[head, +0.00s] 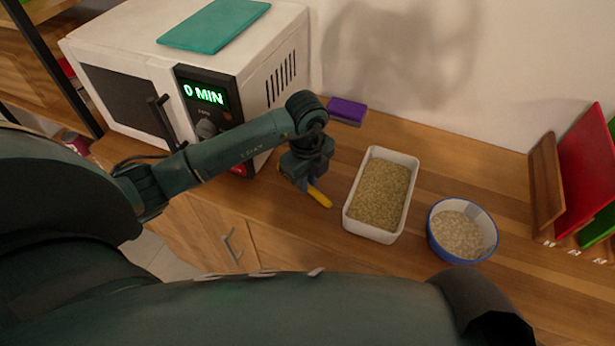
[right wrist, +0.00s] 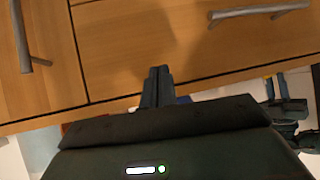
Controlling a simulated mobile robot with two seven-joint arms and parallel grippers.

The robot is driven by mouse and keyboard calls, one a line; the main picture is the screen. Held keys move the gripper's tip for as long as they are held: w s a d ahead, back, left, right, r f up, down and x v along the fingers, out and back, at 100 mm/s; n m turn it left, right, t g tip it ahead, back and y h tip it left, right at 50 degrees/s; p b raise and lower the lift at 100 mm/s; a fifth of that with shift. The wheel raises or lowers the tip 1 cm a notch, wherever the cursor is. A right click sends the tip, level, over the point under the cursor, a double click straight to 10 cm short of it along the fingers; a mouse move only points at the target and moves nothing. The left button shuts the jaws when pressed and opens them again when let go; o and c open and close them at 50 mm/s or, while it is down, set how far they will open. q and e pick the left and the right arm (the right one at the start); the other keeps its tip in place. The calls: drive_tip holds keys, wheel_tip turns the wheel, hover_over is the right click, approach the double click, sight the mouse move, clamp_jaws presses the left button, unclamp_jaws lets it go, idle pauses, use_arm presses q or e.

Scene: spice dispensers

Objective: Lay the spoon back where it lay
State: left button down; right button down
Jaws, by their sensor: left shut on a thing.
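The yellow spoon (head: 319,196) shows as a short yellow piece at my left gripper's fingertips, low over the wooden counter, left of the white tray. The rest of it is hidden by the gripper. My left gripper (head: 306,184) is shut on it. I cannot tell whether the spoon touches the counter. My right gripper (right wrist: 158,86) shows in the right wrist view with its fingers together and nothing between them, in front of the wooden drawers.
A white tray (head: 349,215) of grain and a blue-rimmed bowl (head: 436,244) of pale flakes stand to the right. A microwave (head: 150,75) with a teal board on top is at the left. A purple sponge (head: 347,109) lies behind. Cutting boards (head: 582,165) stand far right.

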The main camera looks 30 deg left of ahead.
use_arm(q)
drive_tip(key=shift+f, duration=0.2)
drive_tip(key=c, duration=1.4)
unclamp_jaws()
drive_tip(key=shift+r, duration=0.1)
